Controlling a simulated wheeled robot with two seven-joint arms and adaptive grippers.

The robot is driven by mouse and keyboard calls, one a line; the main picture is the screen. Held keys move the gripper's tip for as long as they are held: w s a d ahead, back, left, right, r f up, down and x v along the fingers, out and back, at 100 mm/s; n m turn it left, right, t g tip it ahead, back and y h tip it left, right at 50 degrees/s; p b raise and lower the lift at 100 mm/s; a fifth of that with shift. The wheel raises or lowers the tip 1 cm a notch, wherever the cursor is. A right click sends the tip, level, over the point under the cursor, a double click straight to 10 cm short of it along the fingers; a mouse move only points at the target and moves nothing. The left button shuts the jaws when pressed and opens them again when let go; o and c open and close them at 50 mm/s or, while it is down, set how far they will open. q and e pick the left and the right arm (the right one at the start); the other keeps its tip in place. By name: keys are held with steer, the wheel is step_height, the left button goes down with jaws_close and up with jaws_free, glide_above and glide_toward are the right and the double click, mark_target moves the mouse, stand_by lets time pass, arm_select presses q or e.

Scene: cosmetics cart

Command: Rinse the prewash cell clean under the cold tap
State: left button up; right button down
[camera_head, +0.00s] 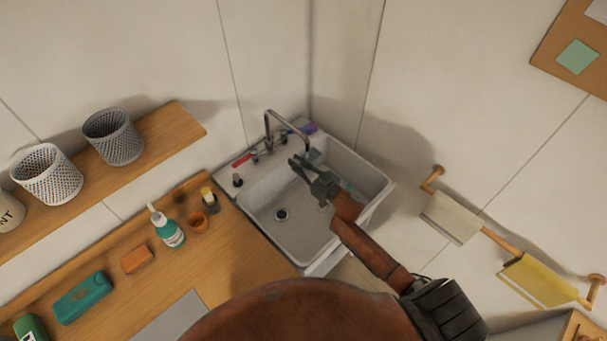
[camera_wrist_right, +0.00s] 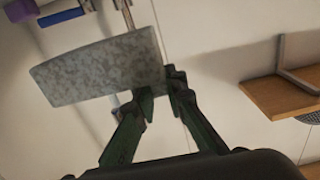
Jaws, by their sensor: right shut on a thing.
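My right gripper (camera_head: 297,165) reaches over the white sink (camera_head: 288,238), just below the end of the metal tap (camera_head: 268,125). In the right wrist view its green fingers (camera_wrist_right: 160,85) are closed on the lower edge of a grey, speckled, slightly curved panel (camera_wrist_right: 95,68), which I take to be the prewash cell. The panel is tilted, with the tap partly behind it. In the head view the cell is too small to make out clearly at the fingers. No water stream shows. I cannot tell which tap handle is cold. My left gripper is out of view.
Red, blue and purple items lie on the sink's back ledge (camera_head: 228,172). Towels hang on a wall rail (camera_head: 503,243) at right.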

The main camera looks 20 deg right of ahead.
steer(key=s+a+r+p, duration=0.6)
steer(key=s+p, duration=0.2)
steer(key=p, duration=0.1)
steer(key=shift+s+p, duration=0.3)
steer(key=shift+s, duration=0.1)
stand_by(0.7)
steer(key=shift+d, duration=0.1)
stand_by(0.6)
